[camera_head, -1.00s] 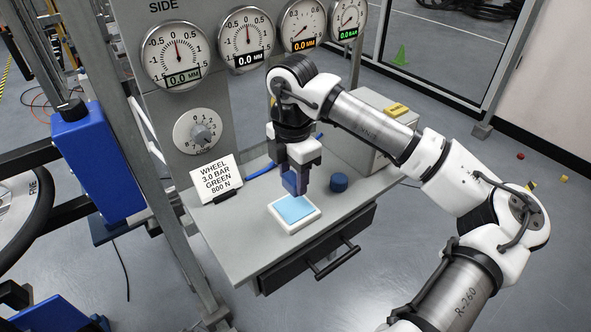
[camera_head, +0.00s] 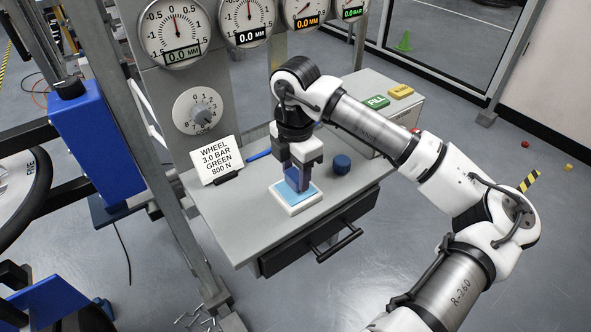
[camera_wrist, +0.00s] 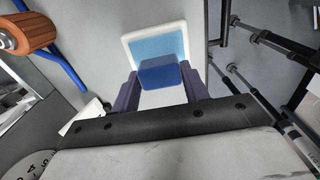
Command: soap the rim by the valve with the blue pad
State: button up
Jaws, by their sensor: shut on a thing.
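My gripper (camera_head: 302,178) is shut on the blue pad (camera_head: 292,182), a dark blue block, right over the white dish (camera_head: 293,210) on the grey bench. The dish holds a light blue layer (camera_head: 312,193). In the wrist view the pad (camera_wrist: 160,77) sits between the fingers and overlaps the light blue layer (camera_wrist: 155,46); I cannot tell whether it touches. The wheel (camera_head: 22,180) stands at the far left, with only part of its rim in view. I cannot make out a valve on it.
A blue round object (camera_head: 341,164) stands right of the dish. A wheel card (camera_head: 214,160) stands at the bench's left. A blue motor-like box (camera_head: 97,150) and a grey post lie between bench and wheel. Gauges rise behind; a drawer handle (camera_head: 340,245) juts forward.

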aim_at(294, 174)
jog(key=shift+f+b, duration=0.6)
jog(key=shift+b, duration=0.35)
dwell(2.2)
jog(key=shift+r+p, duration=1.6)
jog(key=shift+r, duration=2)
jog(key=shift+a+f, duration=0.1)
jog(key=shift+a, duration=0.05)
